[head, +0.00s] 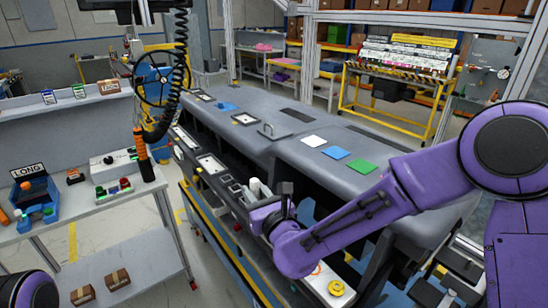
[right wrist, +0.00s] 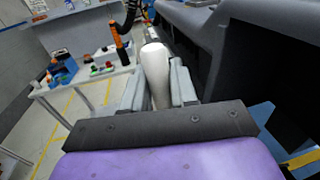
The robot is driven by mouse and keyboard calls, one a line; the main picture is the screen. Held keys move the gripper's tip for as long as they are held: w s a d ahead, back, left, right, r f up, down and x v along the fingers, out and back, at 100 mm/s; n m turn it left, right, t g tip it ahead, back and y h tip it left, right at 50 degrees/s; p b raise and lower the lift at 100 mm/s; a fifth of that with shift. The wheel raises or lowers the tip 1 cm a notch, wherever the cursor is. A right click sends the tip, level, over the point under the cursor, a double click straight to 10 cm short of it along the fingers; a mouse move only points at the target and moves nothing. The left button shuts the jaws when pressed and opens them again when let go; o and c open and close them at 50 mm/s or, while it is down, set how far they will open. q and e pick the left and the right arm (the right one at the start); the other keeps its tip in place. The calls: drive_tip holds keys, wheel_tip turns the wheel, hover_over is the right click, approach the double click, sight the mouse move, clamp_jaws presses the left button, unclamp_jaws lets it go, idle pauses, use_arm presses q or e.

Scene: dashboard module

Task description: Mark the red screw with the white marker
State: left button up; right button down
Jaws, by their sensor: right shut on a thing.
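My right gripper (head: 272,200) is over the front edge of the dashboard module (head: 385,175). In the right wrist view its two grey fingers (right wrist: 158,85) are shut on the white marker (right wrist: 156,62), a smooth white cylinder with a rounded end. The marker's far end points away from the wrist camera. I cannot make out the red screw in either view; the gripper and forearm cover part of the module's front. My left gripper is out of view.
A white, a blue and a green card (head: 361,166) lie on the module's top. A coiled black cable with an orange-handled tool (head: 143,155) hangs left of the module. A workbench (head: 100,195) with bins and buttons stands at left. A yellow cart (head: 395,90) stands behind.

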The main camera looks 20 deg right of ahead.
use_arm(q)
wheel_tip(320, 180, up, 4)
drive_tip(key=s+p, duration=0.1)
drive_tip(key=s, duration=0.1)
use_arm(e)
drive_tip(key=s+d+r+m+h, duration=0.1)
drive_tip(key=s+d+r, duration=0.2)
drive_tip(key=d+r, duration=0.15)
use_arm(q)
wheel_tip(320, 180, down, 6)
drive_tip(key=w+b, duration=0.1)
drive_tip(key=b, duration=0.4)
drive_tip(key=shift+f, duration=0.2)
use_arm(e)
wheel_tip(320, 180, down, 7)
drive_tip(key=w, duration=0.1)
drive_tip(key=shift+w+d, duration=0.3)
drive_tip(key=shift+w, duration=0.1)
drive_tip(key=shift+f, duration=0.15)
